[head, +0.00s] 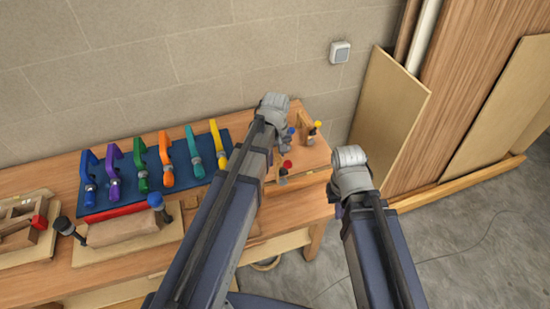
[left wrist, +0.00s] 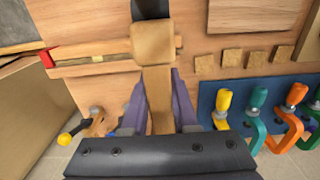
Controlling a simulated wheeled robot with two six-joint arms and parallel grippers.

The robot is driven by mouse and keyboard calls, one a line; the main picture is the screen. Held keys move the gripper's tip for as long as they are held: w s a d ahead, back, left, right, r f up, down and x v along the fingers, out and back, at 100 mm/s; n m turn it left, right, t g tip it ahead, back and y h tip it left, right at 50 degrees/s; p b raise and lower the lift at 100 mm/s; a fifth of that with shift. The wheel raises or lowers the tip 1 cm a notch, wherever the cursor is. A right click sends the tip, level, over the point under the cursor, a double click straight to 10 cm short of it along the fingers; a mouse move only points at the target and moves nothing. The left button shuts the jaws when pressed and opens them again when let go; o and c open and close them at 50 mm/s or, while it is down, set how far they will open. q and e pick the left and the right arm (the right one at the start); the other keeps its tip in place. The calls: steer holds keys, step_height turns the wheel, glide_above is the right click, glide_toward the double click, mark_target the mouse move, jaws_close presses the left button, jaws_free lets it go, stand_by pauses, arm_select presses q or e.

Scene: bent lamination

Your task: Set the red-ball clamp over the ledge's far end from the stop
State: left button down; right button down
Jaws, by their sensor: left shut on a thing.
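The red-ball clamp has a tan wooden body (left wrist: 160,88) and a dark handle (left wrist: 150,8). Its red ball (head: 288,164) shows in the head view. My left gripper (left wrist: 160,115) is shut on the wooden body. In the left wrist view the clamp's upper block overlaps the ledge (left wrist: 115,67) near its right end; whether it touches cannot be told. The red stop (left wrist: 47,58) is at the ledge's other end. My left forearm hides part of this in the head view. My right gripper (head: 336,197) hangs beside the bench corner; its fingers are unclear.
Clamps with a yellow ball (head: 318,124) and a blue ball (head: 291,131) stand at the bench's back right. A blue mat (head: 125,193) holds several coloured clamps. A wooden form (head: 122,229) lies in front of it. Panels lean at right.

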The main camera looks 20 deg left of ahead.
arm_select(q)
steer(key=shift+f+b, duration=1.5)
steer(key=shift+f, duration=0.2)
steer(key=shift+f+b, duration=0.65)
steer(key=shift+f+b, duration=2.05)
steer(key=shift+f, duration=0.25)
